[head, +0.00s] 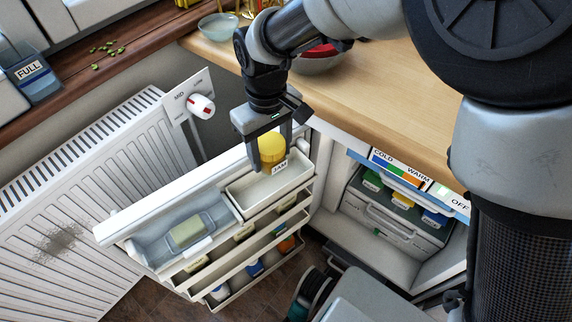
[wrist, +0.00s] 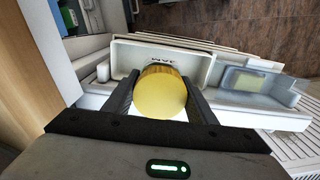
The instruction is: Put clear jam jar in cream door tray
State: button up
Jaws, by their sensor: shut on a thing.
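The jam jar (head: 272,148) has a yellow lid and a white "JAM" label. My gripper (head: 271,158) is shut on it from above, with one finger on each side. The jar looks upright. The cream door tray (head: 243,208) is in the top row of the open fridge door, on the right in the head view. The jar is over the tray's far part; I cannot tell its exact height. In the wrist view the yellow lid (wrist: 160,95) hides most of the jar, and the cream tray (wrist: 123,52) shows behind it.
A grey-blue tray (head: 153,245) with a pale-lidded container (head: 187,232) adjoins the cream tray. Lower door shelves hold several items. The fridge interior (head: 385,215) is at right, the wooden counter (head: 380,105) above it. A radiator (head: 75,195) stands left of the door.

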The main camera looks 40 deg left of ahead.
notch_tip(320, 180, down, 9)
jog(key=b, duration=0.2)
jog(key=shift+s+f+b, duration=0.1)
jog(key=shift+f+b, duration=0.1)
jog(key=shift+b, duration=0.1)
jog(key=shift+f, duration=0.15)
jog(key=o, duration=1.3)
notch_tip(320, 180, up, 12)
jog(key=p, duration=0.3)
